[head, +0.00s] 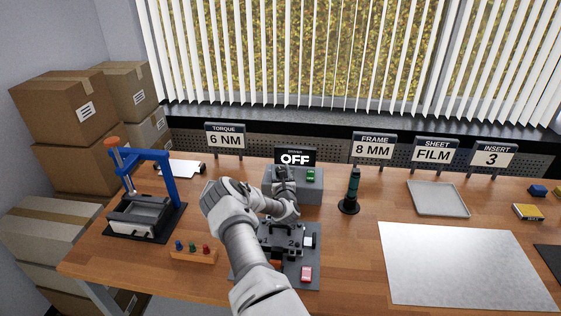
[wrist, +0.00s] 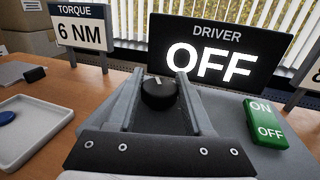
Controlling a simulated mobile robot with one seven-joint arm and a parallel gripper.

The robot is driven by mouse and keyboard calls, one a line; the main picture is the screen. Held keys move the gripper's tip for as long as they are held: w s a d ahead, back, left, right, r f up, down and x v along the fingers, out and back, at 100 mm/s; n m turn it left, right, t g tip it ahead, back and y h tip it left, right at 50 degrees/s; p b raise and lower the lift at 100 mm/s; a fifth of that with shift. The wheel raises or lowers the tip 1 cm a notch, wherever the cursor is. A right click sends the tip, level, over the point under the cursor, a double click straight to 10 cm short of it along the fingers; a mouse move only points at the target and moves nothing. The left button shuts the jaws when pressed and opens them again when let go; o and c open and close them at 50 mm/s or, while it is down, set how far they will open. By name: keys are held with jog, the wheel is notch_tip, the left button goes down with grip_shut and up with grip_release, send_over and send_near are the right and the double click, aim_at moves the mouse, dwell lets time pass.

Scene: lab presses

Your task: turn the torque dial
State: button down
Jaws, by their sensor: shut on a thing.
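The torque dial (wrist: 158,94) is a round black knob with a pale pointer mark, on top of the grey driver box (head: 310,197). The mark points roughly away from me, toward the display. My gripper (wrist: 160,84) is shut on the dial, one finger on each side. In the head view my arm largely hides the dial. The driver display (wrist: 212,60) reads OFF. The torque sign (wrist: 82,31) reads 6 NM.
A green ON/OFF switch (wrist: 265,122) sits right of the dial. A black and teal driver tool (head: 351,188) stands to the right. A blue-framed press (head: 162,185) stands left. A jig plate (head: 308,268) lies in front, under my arm. A steel sheet (head: 460,265) lies at right.

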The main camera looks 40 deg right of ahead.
jog(key=shift+n+t+y+p, duration=0.4)
jog(key=shift+y+p, duration=0.1)
jog(key=shift+p, duration=0.35)
jog(key=shift+c, duration=1.5)
grip_release()
jog(key=v, duration=1.2)
jog(key=shift+b, duration=0.45)
